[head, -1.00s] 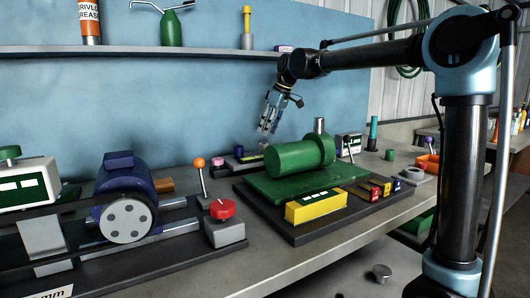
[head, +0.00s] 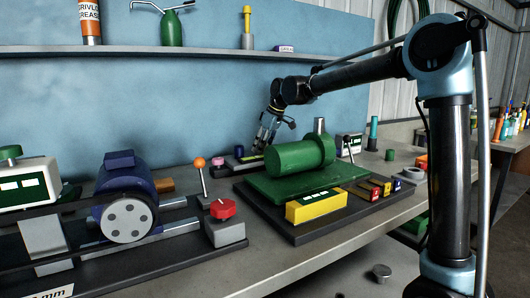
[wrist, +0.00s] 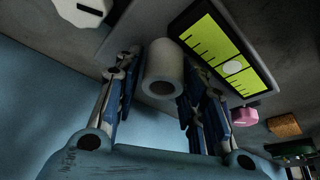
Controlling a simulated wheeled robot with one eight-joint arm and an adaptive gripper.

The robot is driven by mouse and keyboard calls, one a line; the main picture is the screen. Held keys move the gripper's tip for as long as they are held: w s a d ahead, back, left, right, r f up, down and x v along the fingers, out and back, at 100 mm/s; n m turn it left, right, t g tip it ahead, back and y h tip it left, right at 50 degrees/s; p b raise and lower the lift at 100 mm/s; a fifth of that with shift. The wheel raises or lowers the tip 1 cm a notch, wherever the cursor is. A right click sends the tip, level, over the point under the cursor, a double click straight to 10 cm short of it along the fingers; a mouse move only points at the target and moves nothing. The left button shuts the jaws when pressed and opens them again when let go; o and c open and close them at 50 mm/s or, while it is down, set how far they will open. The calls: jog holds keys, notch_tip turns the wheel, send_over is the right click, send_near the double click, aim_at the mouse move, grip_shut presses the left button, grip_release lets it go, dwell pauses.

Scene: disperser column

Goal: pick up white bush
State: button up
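The white bush (wrist: 163,72) is a short pale tube with a hole in its end. In the wrist view it sits between the two blue-and-grey fingers of my gripper (wrist: 160,95), near their tips. The fingers are spread, and a gap shows beside the bush, so the gripper is open. In the head view my gripper (head: 262,140) points down behind the green cylinder, low over the back of the bench. I cannot make out the bush in the head view, where the fingers and nearby parts hide it.
The green cylinder (head: 300,155) on its green base stands right in front of my gripper. A yellow-green scale plate (wrist: 230,60) and a pink knob (wrist: 244,116) lie beside the bush. A shelf (head: 180,50) runs above on the blue wall. A red knob (head: 222,209) is at the front.

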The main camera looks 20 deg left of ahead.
jog(key=c, duration=0.8)
jog(key=shift+r, duration=0.1)
notch_tip(320, 180, up, 10)
